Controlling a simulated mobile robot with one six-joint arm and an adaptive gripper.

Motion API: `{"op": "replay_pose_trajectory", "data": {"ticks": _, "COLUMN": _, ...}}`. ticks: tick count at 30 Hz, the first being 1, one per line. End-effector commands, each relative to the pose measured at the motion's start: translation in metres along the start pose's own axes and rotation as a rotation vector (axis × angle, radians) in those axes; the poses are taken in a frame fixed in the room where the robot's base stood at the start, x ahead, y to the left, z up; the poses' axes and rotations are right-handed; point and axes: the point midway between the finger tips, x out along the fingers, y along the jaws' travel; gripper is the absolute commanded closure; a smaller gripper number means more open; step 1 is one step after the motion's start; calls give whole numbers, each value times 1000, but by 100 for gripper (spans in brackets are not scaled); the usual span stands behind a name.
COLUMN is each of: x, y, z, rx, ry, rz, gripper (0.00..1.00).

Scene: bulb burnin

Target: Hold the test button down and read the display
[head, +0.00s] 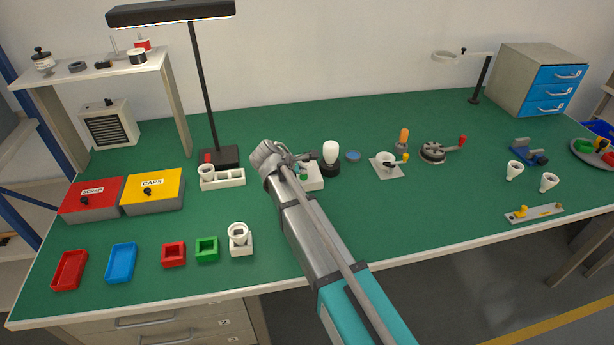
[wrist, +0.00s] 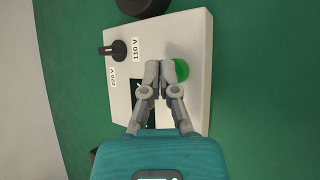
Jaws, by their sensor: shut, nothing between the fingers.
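The white test box (wrist: 196,38) fills the middle of the wrist view; in the head view it (head: 316,182) is partly behind my arm. Its round green test button (wrist: 182,72) shows just right of my fingertips. My gripper (wrist: 161,68) is shut and empty, its tips over the button's left edge. I cannot tell whether they touch it or whether it is pressed. The dark display (wrist: 150,116) is mostly hidden behind my fingers, and no reading is legible. A black knob (wrist: 113,50) sits between the labels 110 V and 220 V.
A white bulb (head: 331,151) stands in a black socket (head: 330,169) close to the box. A black lamp base (head: 222,156) and a white tray (head: 231,181) are to the left. The green bench front (head: 420,225) is clear right of my arm.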

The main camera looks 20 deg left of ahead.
Motion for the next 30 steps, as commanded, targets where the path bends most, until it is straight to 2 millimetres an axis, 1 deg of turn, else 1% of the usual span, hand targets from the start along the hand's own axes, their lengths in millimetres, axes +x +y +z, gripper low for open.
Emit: {"op": "replay_pose_trajectory", "data": {"ticks": 30, "x": 6, "y": -4, "z": -5, "rx": 0, "ry": 1, "rz": 0, "gripper": 100}}
